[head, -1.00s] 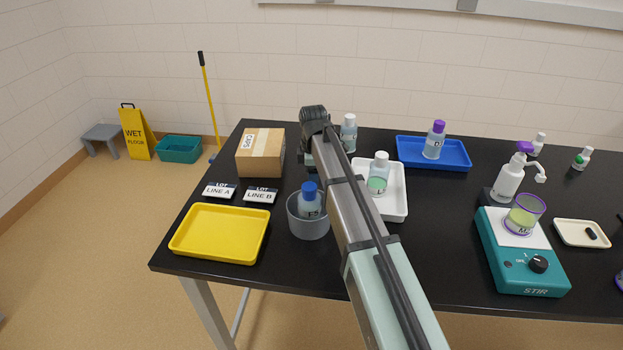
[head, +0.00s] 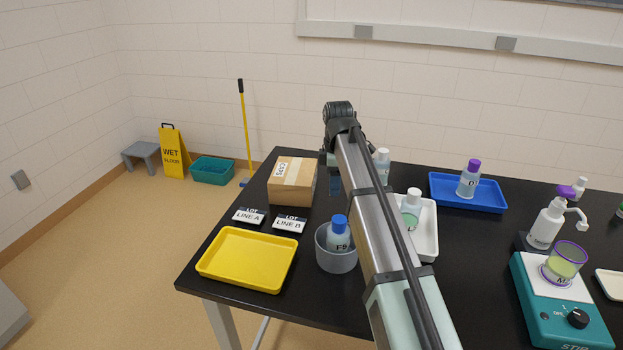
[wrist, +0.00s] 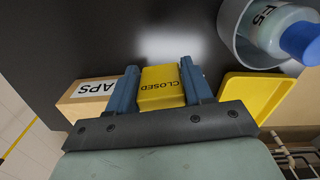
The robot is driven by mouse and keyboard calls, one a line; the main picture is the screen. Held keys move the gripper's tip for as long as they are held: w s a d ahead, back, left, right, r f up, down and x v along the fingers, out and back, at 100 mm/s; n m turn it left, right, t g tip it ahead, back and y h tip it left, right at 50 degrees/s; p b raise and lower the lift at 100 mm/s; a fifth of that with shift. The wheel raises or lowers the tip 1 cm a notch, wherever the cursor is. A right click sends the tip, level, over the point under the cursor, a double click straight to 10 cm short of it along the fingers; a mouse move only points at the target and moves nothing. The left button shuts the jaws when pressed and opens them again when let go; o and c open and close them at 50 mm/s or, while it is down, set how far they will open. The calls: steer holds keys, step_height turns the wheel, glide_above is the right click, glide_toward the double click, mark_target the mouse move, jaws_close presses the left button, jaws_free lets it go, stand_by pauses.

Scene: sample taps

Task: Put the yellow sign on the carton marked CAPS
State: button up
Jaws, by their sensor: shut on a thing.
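My gripper (wrist: 160,88) is shut on a small yellow sign reading CLOSED (wrist: 162,90), held between its two blue fingers in the wrist view. In the head view the arm hides the sign, and only a bit of blue finger shows beside it. The brown carton marked CAPS (head: 292,182) stands at the back left of the black table, with its label on the top. It also shows at the left of the wrist view (wrist: 82,100), beside the left finger, partly hidden by the gripper. In the head view my gripper is just right of the carton.
Two label stands, LINE A (head: 249,216) and LINE B (head: 289,224), sit in front of the carton. A yellow tray (head: 247,259) and a grey beaker (head: 336,258) holding a blue-capped bottle (head: 338,235) are nearer. A white tray (head: 428,235) is to the right, partly behind my arm.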

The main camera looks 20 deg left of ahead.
steer(key=w+a+r, duration=0.3)
steer(key=a, duration=0.3)
steer(key=w+a+r, duration=0.3)
steer(key=a, duration=0.3)
step_height(320, 180, up, 2)
glide_above(295, 171)
steer(key=shift+w+f+m, duration=0.1)
steer(key=shift+f+m, duration=0.5)
steer(key=shift+f, duration=1.85)
steer(key=shift+w+f+m, duration=0.1)
steer(key=shift+f+m, duration=0.5)
steer(key=shift+f, duration=1.85)
steer(key=shift+f, duration=0.1)
steer(key=o, duration=1)
step_height(295, 171, up, 12)
steer(key=shift+r, duration=0.15)
